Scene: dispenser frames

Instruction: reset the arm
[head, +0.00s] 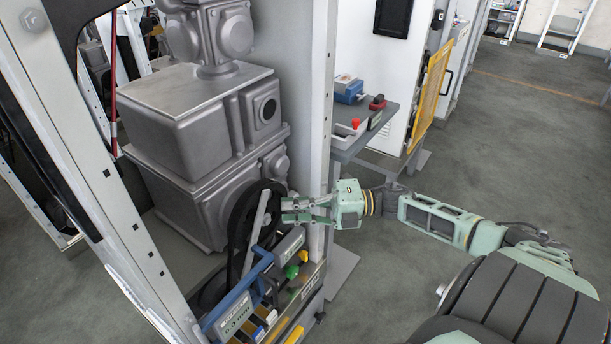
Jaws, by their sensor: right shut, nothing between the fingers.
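My right arm (432,220) reaches in from the right side of the head view, stretched out toward the dispenser frame. My right gripper (290,211) is shut and empty. In the picture its fingertips overlap the edge of the black wheel (240,222) on the grey machine; I cannot tell whether they touch it. My left gripper is not in view.
The grey metal machine (190,110) stands inside a white upright frame (105,190). Below the wheel is a ledge with a blue-handled tool (238,298) and several coloured items. Behind stands a grey table (372,130) with small items. Open floor (520,130) lies to the right.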

